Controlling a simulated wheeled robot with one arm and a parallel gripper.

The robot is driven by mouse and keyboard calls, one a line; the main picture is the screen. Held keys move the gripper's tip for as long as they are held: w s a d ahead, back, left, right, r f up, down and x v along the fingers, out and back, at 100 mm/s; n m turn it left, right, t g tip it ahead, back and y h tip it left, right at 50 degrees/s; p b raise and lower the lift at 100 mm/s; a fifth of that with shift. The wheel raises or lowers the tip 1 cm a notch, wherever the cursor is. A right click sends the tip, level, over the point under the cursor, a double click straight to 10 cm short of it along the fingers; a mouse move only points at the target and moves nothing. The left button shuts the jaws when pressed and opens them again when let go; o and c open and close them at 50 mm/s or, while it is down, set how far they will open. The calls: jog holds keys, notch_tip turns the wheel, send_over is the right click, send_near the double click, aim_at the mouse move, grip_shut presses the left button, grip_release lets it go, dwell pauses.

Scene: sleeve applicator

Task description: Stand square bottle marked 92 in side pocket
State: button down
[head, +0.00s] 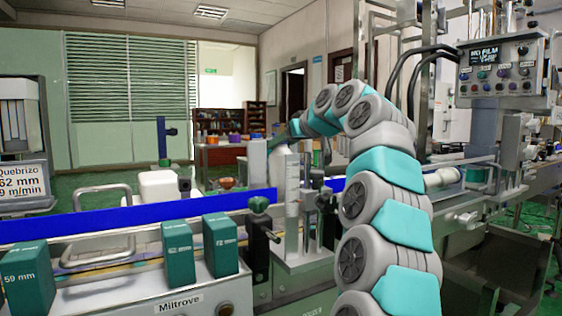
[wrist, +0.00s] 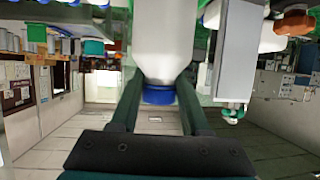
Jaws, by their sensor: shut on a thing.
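My gripper (wrist: 160,88) has its two dark green fingers on either side of a white bottle (wrist: 166,40) with a blue cap (wrist: 158,96) in the wrist view. The fingers are shut on it near the cap end, and its far end runs out of the picture. No number shows on the bottle's visible side, so I cannot read a 92. I cannot make out a side pocket for certain.
A blue guide rail (head: 100,222) runs along the conveyor. Green blocks (head: 178,252), one marked 59 mm (head: 28,280), stand on the front ledge. A white jug (head: 160,186) is behind the rail. A grey plate (wrist: 238,55) stands close beside the held bottle.

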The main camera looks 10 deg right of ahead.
aim_at(281, 156)
jog(key=shift+f+b, duration=0.5)
jog(key=shift+f, duration=1.2)
jog(key=shift+c, duration=1.9)
grip_release()
jog(key=shift+f, duration=0.15)
jog(key=v, duration=1.2)
jog(key=shift+b, duration=0.3)
jog(key=shift+s, duration=0.1)
